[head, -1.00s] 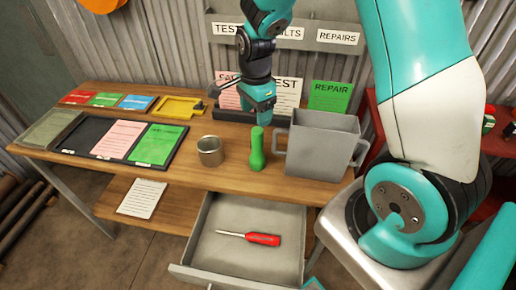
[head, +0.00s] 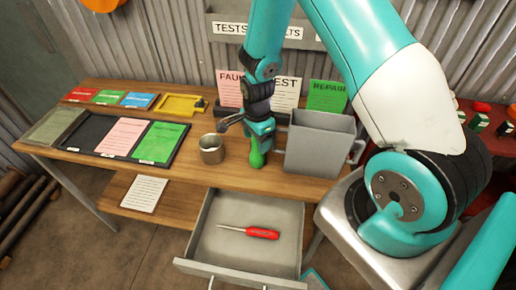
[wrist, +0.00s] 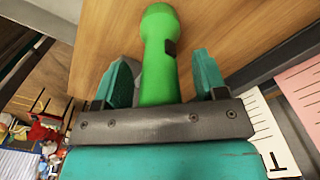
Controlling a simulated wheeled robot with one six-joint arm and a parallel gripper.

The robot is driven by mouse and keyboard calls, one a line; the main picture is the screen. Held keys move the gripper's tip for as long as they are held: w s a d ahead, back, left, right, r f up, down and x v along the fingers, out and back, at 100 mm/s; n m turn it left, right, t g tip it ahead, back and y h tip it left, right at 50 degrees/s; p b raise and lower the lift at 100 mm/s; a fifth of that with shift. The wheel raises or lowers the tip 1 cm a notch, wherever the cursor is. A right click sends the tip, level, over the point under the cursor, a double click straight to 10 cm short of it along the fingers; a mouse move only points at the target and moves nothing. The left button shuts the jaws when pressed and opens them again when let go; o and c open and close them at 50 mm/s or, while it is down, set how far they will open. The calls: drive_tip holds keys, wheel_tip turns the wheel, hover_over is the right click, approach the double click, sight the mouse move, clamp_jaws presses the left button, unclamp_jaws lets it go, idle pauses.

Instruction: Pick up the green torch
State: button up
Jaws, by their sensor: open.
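The green torch (head: 256,156) stands upright on the wooden workbench (head: 200,184), between the metal cup and the grey bin. My gripper (head: 258,136) is over its upper part, which is hidden in the head view. In the wrist view the torch (wrist: 158,60) lies between the two teal fingers of my gripper (wrist: 163,78). The fingers are spread, with a gap on each side of the torch. A small dark switch shows on its side.
The metal cup (head: 212,149) stands close on the left and the grey bin (head: 316,152) close on the right. An open drawer (head: 215,240) below holds a red screwdriver (head: 262,233). Trays with coloured cards (head: 160,139) lie at the left. Sheets (head: 326,96) stand behind.

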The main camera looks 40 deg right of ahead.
drive_tip(key=shift+c, duration=0.2)
clamp_jaws()
drive_tip(key=shift+r, duration=0.1)
